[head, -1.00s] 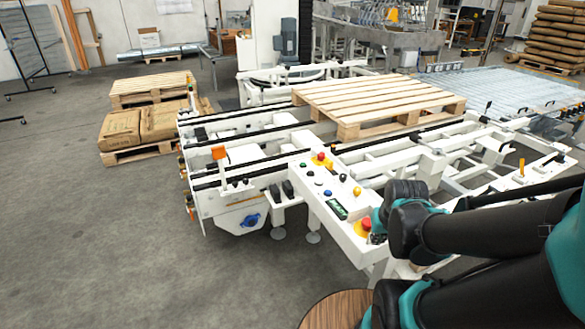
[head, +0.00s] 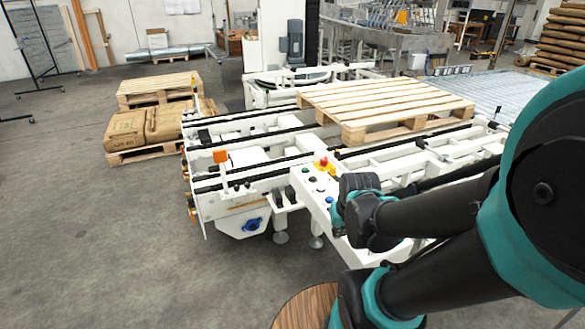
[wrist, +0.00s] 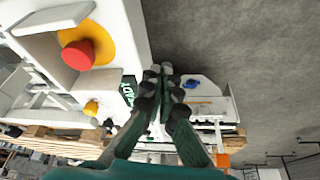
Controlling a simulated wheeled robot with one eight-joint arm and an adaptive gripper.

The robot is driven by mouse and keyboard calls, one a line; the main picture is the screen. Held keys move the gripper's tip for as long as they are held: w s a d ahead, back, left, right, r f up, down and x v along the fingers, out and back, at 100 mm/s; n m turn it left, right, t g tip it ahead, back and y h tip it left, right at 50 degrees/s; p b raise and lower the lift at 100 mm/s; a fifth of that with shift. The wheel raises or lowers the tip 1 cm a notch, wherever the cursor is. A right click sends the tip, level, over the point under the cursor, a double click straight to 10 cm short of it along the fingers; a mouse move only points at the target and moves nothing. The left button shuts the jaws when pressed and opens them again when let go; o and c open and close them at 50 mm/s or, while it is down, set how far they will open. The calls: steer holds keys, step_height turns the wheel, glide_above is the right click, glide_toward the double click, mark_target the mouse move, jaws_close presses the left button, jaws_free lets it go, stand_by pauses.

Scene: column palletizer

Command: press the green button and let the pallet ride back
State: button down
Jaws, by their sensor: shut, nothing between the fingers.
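A white control panel (head: 322,202) with several coloured buttons stands at the front of the conveyor. A small green-looking button (head: 305,169) shows near its far end. My arm covers the panel's near part in the head view. The wooden pallet (head: 388,103) lies empty on the conveyor rails. Contact with the panel cannot be told. A red mushroom button on a yellow disc (wrist: 78,55) and a yellow button (wrist: 91,108) are to its left.
An orange box (head: 221,156) on a post and a blue socket (head: 251,224) are on the conveyor's left end. Pallets with brown sacks (head: 127,130) stand at the back left. The grey floor (head: 90,240) in front on the left is clear.

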steer(key=w+a+r+m+t+y, duration=0.1)
steer(key=w+r, duration=0.2)
steer(key=w, duration=0.7)
steer(key=w+a+r+m+t+y, duration=0.1)
steer(key=w+a+r, duration=0.15)
steer(key=w, duration=0.75)
steer(key=r+m+t+y, duration=0.2)
glide_above(306, 170)
steer(key=shift+w+d+f, duration=0.1)
steer(key=shift+w+f, duration=0.05)
steer(key=shift+f, duration=0.05)
steer(key=shift+f, duration=4.4)
steer(key=shift+f, duration=0.2)
steer(key=shift+f, duration=0.2)
